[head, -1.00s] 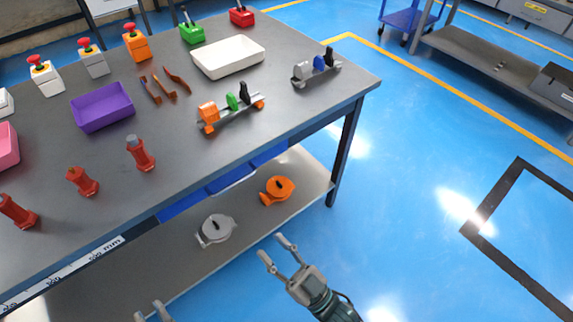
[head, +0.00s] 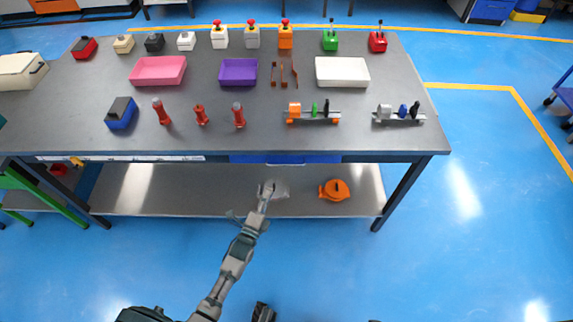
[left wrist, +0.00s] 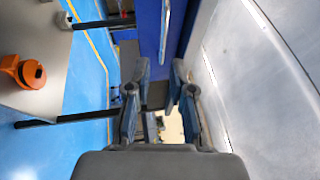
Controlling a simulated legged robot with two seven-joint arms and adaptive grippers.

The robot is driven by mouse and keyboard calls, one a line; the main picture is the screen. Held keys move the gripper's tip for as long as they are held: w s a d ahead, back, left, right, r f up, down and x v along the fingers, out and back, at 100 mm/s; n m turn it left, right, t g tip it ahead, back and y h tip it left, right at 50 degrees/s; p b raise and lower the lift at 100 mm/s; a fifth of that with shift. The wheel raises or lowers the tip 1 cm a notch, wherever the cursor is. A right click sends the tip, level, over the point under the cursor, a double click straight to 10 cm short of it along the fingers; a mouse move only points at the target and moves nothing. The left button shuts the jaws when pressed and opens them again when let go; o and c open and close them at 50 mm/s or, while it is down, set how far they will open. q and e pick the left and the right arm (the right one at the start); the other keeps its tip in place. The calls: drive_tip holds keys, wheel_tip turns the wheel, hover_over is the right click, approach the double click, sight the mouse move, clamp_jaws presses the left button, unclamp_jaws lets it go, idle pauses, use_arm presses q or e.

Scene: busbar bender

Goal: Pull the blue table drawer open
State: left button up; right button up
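The blue drawer (head: 285,158) sits under the front edge of the grey table and looks closed. Its blue front also shows in the left wrist view (left wrist: 149,35), with a pale strip along it that may be its handle. My left gripper (head: 250,201) is in front of the table, below the drawer and slightly left of its middle in the head view. In the left wrist view its two fingers (left wrist: 157,80) are apart with nothing between them, pointing toward the blue front. I cannot tell whether they touch it.
The grey table (head: 300,142) carries trays, bottles and small fixtures. Table legs (head: 398,193) stand at the ends. The blue floor in front is clear.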

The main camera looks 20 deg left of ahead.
sight(285, 165)
use_arm(q)
drive_tip(key=x, duration=0.4)
drive_tip(key=b+x, duration=0.1)
drive_tip(key=x, duration=0.3)
drive_tip(key=d+b+x, duration=0.1)
drive_tip(key=x, duration=0.4)
drive_tip(key=shift+s+r, duration=0.1)
drive_tip(key=shift+a, duration=0.35)
drive_tip(key=shift+d+r, duration=0.1)
drive_tip(key=shift+d, duration=0.2)
clamp_jaws()
drive_tip(key=shift+d, duration=0.15)
use_arm(e)
drive_tip(key=w, duration=0.1)
drive_tip(key=w+r+t, duration=0.2)
drive_tip(key=w, duration=0.1)
drive_tip(key=shift+a+r+y, duration=0.1)
drive_tip(key=shift+r+y, duration=0.15)
drive_tip(key=shift+y, duration=0.05)
